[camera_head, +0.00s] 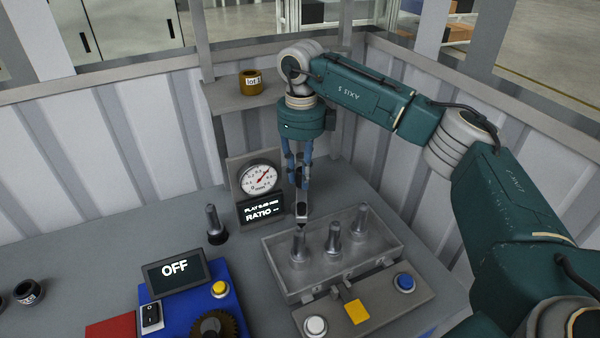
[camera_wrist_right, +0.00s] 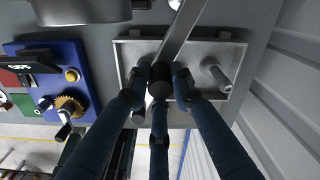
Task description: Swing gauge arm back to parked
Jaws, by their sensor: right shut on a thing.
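The gauge arm (camera_wrist_right: 180,35) is a flat grey bar in the wrist view. It runs from the top edge down to a dark knob (camera_wrist_right: 159,88) over the grey tray. My right gripper (camera_head: 301,185) points down and is shut on that knob, its fingers closing around it in the wrist view (camera_wrist_right: 160,80). The round dial gauge (camera_head: 261,179) stands left of the gripper, above a dark readout (camera_head: 261,210). My left gripper is not in view.
The grey tray (camera_head: 388,262) holds several upright grey pins close below the gripper. Another pin (camera_head: 214,225) stands on the bench at left. A blue unit with an OFF display (camera_head: 175,269) is front left. A shelf with a brown cup (camera_head: 250,84) is behind.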

